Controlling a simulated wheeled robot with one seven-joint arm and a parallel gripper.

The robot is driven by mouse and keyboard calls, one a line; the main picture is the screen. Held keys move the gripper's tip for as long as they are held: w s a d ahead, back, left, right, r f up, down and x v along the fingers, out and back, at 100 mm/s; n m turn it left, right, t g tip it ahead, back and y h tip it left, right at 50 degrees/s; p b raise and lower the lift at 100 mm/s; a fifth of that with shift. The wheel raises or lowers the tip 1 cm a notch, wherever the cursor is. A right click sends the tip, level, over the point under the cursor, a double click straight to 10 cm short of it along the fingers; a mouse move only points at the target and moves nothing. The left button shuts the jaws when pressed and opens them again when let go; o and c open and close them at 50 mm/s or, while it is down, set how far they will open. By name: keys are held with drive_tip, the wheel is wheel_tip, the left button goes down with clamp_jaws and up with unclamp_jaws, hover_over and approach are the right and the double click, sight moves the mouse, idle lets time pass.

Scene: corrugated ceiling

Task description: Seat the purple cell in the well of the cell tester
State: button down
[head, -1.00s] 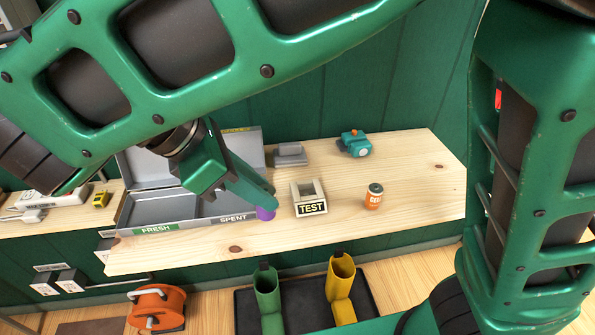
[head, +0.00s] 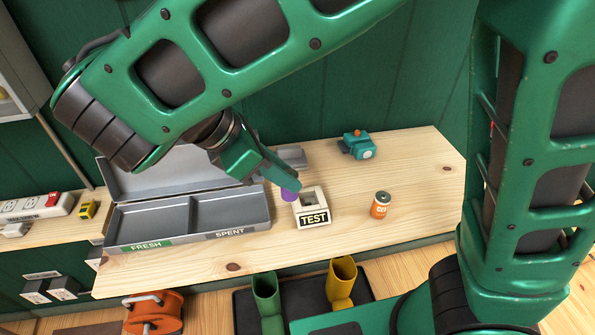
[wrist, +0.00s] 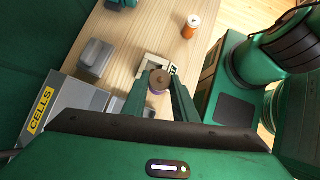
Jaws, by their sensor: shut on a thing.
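The purple cell (head: 290,191) is held at the tip of my gripper (head: 285,183), by the left side of the cell tester in the head view. In the wrist view the cell (wrist: 159,80) shows its brownish top between the two fingers of my gripper (wrist: 159,90). The cell tester (head: 314,214) is a small cream block with a dark square well and a TEST label on its front. In the wrist view the tester (wrist: 147,62) lies just beyond the cell, which partly covers it. Whether the cell touches the tester cannot be told.
A grey two-compartment case (head: 235,233), labelled FRESH and SPENT, lies open at left. A grey block (head: 294,157) and a teal device (head: 358,146) sit behind. The bench right of the tester is mostly clear.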

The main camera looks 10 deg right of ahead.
drive_tip(key=shift+w+a+x, duration=0.1)
drive_tip(key=shift+w+x, duration=0.15)
drive_tip(key=shift+x, duration=1.2)
drive_tip(key=shift+w+a+x, duration=0.1)
drive_tip(key=shift+w+x, duration=0.15)
drive_tip(key=shift+x, duration=1.25)
drive_tip(key=shift+w+a+x, duration=0.1)
drive_tip(key=shift+w+x, duration=0.15)
drive_tip(key=shift+x, duration=1.2)
drive_tip(key=c, duration=1.4)
unclamp_jaws()
drive_tip(key=shift+f, duration=0.1)
drive_tip(key=shift+c, duration=0.2)
drive_tip(key=v, duration=1.2)
drive_tip(key=shift+w, duration=0.1)
